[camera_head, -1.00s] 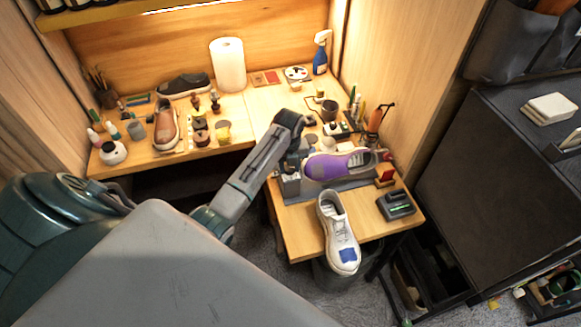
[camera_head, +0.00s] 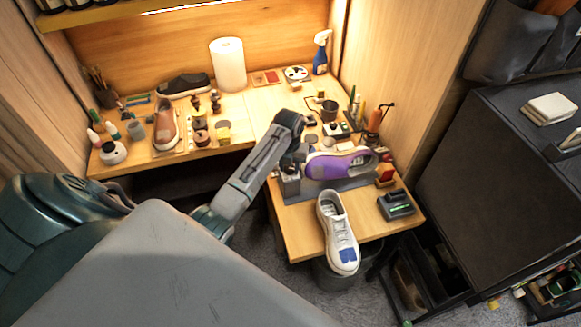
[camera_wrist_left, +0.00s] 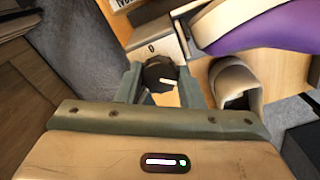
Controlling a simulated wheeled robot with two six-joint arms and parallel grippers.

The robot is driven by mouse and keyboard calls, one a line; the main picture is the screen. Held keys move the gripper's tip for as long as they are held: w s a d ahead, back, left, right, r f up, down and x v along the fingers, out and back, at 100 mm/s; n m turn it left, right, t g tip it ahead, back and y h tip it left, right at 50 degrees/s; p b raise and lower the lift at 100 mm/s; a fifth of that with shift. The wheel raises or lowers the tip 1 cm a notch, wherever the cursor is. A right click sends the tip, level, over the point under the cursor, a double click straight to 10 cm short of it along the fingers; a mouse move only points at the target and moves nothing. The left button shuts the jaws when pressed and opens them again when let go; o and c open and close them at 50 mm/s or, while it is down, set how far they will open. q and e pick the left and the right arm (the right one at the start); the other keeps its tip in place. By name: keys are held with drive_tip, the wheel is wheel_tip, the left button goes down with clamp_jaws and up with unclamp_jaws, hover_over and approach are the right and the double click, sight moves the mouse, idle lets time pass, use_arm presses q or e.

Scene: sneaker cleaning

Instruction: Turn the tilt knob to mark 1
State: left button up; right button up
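The tilt knob (camera_wrist_left: 158,73) is dark with a white pointer line and sits between my left gripper's fingers (camera_wrist_left: 160,84) in the left wrist view. Both fingers look in contact with it, so the gripper appears shut on it. The pointer leans to the right in that view. A "0" mark shows on the grey knob housing (camera_wrist_left: 155,47) beside the knob; mark 1 is not readable. In the head view the left gripper (camera_head: 290,165) reaches the left end of the stand, whose grey block (camera_head: 290,185) shows. The purple shoe (camera_head: 335,164) lies on the stand. My right gripper is not in view.
A white sneaker (camera_head: 338,235) with a blue patch lies in front of the stand. A dark box with a green display (camera_head: 396,205) and a red item (camera_head: 385,174) are to the right. Several bottles and brushes stand behind. A brown shoe (camera_head: 167,128) is at the left.

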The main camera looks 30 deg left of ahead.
use_arm(q)
drive_tip(key=shift+o, duration=1.2)
drive_tip(key=shift+r, duration=2.5)
